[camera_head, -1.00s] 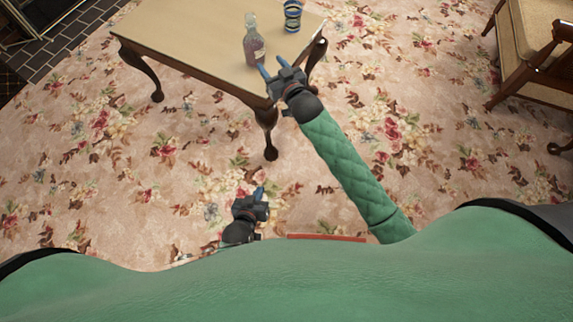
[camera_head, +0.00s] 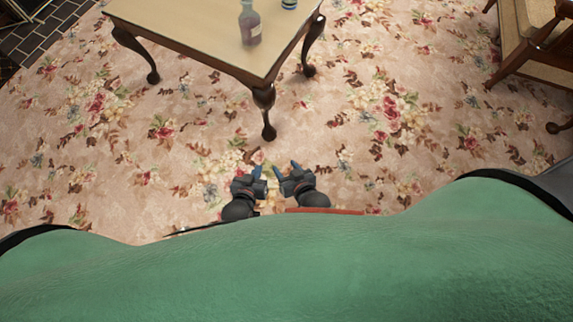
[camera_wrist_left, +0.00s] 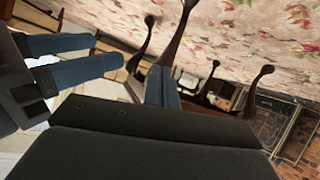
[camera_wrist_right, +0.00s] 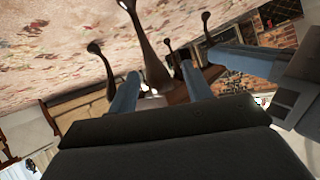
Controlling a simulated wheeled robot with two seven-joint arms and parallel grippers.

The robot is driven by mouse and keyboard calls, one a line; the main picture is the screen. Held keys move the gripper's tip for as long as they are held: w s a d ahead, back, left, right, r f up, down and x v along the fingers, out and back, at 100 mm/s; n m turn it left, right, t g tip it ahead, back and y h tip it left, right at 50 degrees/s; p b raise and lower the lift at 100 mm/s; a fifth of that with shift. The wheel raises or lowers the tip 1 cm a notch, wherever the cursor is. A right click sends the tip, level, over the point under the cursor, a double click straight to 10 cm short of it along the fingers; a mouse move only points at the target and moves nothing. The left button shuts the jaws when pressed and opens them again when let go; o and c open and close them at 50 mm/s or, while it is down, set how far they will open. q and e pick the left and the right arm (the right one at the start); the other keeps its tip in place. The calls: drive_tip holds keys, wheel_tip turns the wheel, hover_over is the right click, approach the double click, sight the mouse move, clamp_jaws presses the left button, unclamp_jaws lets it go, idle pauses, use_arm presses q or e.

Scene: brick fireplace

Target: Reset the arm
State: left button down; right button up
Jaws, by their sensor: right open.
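My left gripper (camera_head: 257,172) is low in front of my body in the head view, with its blue fingers together and nothing seen between them. The closed fingers also show in the left wrist view (camera_wrist_left: 162,88). My right gripper (camera_head: 287,168) is close beside it on the right, open and empty. In the right wrist view its two blue fingers stand apart (camera_wrist_right: 158,95). The two grippers sit at about the same height in the picture, and most of both arms is hidden by my green body.
A wooden table (camera_head: 190,42) stands ahead, with a bottle of pinkish liquid (camera_head: 250,28) and a blue striped item (camera_head: 289,4), cut by the frame edge, on it. A chair (camera_head: 525,45) is at the right. The floral carpet (camera_head: 370,130) between is clear.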

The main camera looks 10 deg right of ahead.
use_arm(q)
drive_tip(key=shift+s+f, duration=0.15)
drive_tip(key=shift+s, duration=0.1)
drive_tip(key=s+a+r+g+y+p, duration=0.1)
drive_tip(key=s+a+r+g+p, duration=0.2)
drive_tip(key=r+p, duration=0.3)
drive_tip(key=s+a+r+g+y+p, duration=0.1)
drive_tip(key=s+a+r+g+p, duration=0.2)
drive_tip(key=r, duration=1.4)
drive_tip(key=s+a+r+g+p, duration=0.3)
drive_tip(key=s+r+p, duration=0.1)
drive_tip(key=r+p, duration=0.7)
drive_tip(key=shift+s+r+y, duration=0.2)
drive_tip(key=shift+r+y, duration=0.2)
use_arm(e)
drive_tip(key=s+d+r+g+h, duration=0.1)
drive_tip(key=s+d+r+g, duration=0.2)
drive_tip(key=r, duration=0.8)
drive_tip(key=s+d+r+g+h, duration=0.1)
drive_tip(key=s+d+r+g, duration=0.2)
drive_tip(key=r, duration=0.9)
drive_tip(key=s+d+r+g, duration=0.3)
drive_tip(key=s+r, duration=0.1)
drive_tip(key=r, duration=0.7)
drive_tip(key=shift+s+r+h, duration=0.3)
drive_tip(key=shift+s+h, duration=0.05)
drive_tip(key=shift+h, duration=0.05)
drive_tip(key=shift+c, duration=0.4)
